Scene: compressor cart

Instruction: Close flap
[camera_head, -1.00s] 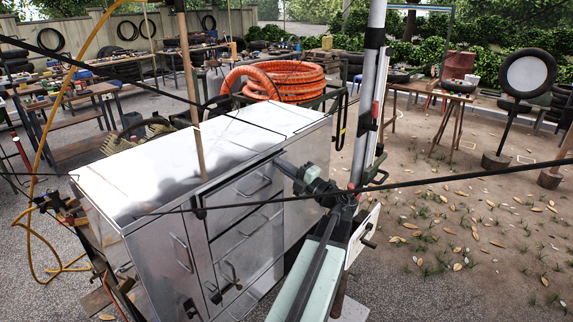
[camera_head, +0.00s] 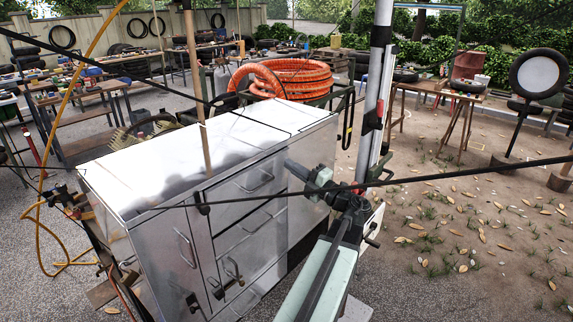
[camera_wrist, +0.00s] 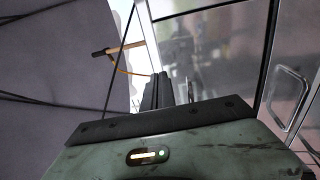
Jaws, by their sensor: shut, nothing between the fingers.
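A shiny metal cabinet (camera_head: 160,235) with a flat top stands on the cart, with a handled door at its left and several drawers beside it. I cannot tell which panel is the flap. My gripper (camera_head: 289,164) is in front of the cabinet's right part, pointing left towards it; I cannot tell if it touches. In the wrist view, my gripper's dark fingers (camera_wrist: 160,92) are together and empty. To their right is a metal panel (camera_wrist: 205,55) in a frame, and further right a metal handle (camera_wrist: 290,98) shows.
A coiled orange hose (camera_head: 300,79) sits behind the cabinet. A yellow hose (camera_head: 40,170) hangs at the left. Dark cables cross the view. Workbenches (camera_head: 460,95) and tyres stand further back.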

